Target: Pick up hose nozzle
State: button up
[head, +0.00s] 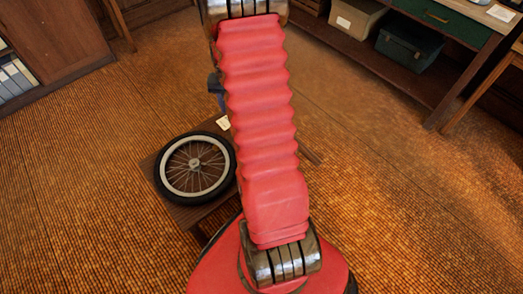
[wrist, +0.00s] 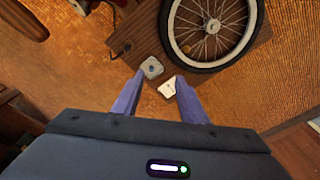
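I cannot make out a hose nozzle for certain in either view. In the wrist view, a tiny brownish item (wrist: 128,48) lies on the wooden board, too small to identify. My gripper (wrist: 160,77) is open, its two purple-blue fingers spread apart with nothing held between them. Beyond the fingertips are a small grey square piece (wrist: 151,67) with a dark centre and a small white piece (wrist: 168,88), partly behind the right finger. In the head view my red arm hides part of the board and most of the gripper.
A spoked wheel with a black tyre (head: 195,168) lies on the low wooden board (head: 185,213); it also shows in the wrist view (wrist: 210,30). A desk with boxes (head: 408,48) stands at the back right, a cabinet (head: 55,40) at the left. Woven floor is clear right of my arm.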

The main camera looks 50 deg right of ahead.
jog(key=s+d+f+m, duration=0.2)
jog(key=s+d+f, duration=0.1)
jog(key=f, duration=0.5)
jog(key=s+d+f+m+g, duration=0.1)
jog(key=s+d+f, duration=0.3)
jog(key=f, duration=0.5)
jog(key=shift+s+d+m+y, duration=0.2)
jog(key=shift+d+m+y, duration=0.2)
jog(key=shift+d, duration=0.45)
notch_tip(320, 180, down, 8)
jog(key=shift+f, duration=0.2)
jog(key=shift+f, duration=0.15)
jog(key=shift+w+f, duration=0.2)
jog(key=shift+f, duration=2.3)
jog(key=shift+c, duration=0.5)
